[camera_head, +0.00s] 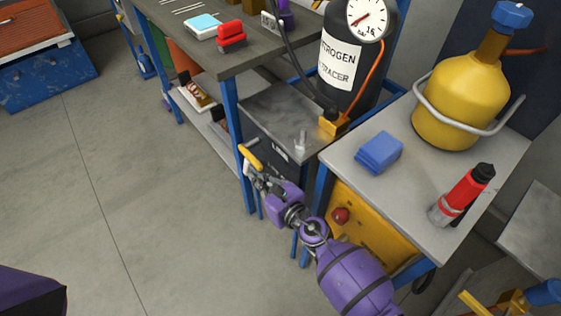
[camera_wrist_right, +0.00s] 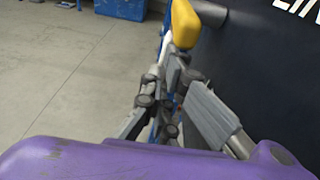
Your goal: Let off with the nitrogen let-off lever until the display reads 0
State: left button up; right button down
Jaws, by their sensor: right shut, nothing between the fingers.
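A black cylinder (camera_head: 345,85) labelled nitrogen tracer stands at the upper right in the head view, with a round white dial (camera_head: 367,17) carrying a red needle. The dial's exact reading is too small to tell. A lever with a yellow grip (camera_head: 250,157) sticks out from the left side of a dark cabinet (camera_head: 272,143). The yellow grip also shows at the top of the right wrist view (camera_wrist_right: 184,24). My right gripper (camera_head: 254,176) is shut and empty, just below the lever; whether it touches it, I cannot tell. My left gripper is out of view.
A grey workbench (camera_head: 200,58) with a red item (camera_head: 231,37) stands behind. The floor to the left is clear.

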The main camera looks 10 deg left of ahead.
jog(key=shift+w+a+r, duration=0.1)
jog(key=shift+a+r, duration=0.05)
jog(key=shift+r, duration=0.1)
dwell(0.5)
